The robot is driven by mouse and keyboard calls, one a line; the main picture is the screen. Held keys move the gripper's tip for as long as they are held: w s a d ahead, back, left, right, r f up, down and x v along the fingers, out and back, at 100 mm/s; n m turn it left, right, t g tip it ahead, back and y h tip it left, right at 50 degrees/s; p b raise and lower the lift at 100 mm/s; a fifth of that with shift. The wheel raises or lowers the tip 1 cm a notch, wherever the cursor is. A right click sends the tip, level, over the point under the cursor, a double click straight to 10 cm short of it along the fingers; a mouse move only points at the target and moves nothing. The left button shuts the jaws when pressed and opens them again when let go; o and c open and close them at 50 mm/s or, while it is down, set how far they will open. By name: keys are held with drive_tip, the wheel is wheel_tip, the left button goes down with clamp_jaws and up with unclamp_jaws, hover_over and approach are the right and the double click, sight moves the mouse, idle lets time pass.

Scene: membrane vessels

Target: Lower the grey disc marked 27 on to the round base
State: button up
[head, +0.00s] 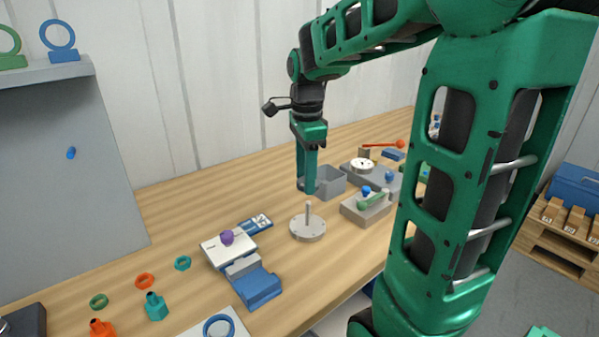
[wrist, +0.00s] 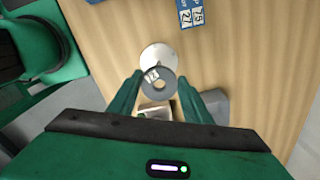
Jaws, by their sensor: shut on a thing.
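The grey disc (wrist: 171,83) is a ring with a centre hole and a small white label, too small to read surely. My gripper (wrist: 159,80) is shut on it, one finger at each side. In the head view my gripper (head: 308,190) points down above the round base, and I cannot make out the disc there. The round base (head: 308,232) is pale, lies flat on the bench and has an upright pin in its middle. In the wrist view the base (wrist: 157,52) shows beyond the disc and partly hidden by it; the pin is not clear there.
A blue card (head: 257,223) with number labels and a white-and-blue fixture with a purple knob (head: 227,237) lie left of the base. A grey block (head: 366,208) with a green-handled item stands to the right. A grey bin (head: 328,182) stands close behind my gripper.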

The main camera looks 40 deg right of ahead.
drive_tip(key=shift+f, duration=4.05)
drive_tip(key=shift+f, duration=0.1)
drive_tip(key=o, duration=1.1)
wheel_tip(320, 180, up, 11)
drive_tip(key=shift+f, duration=0.1)
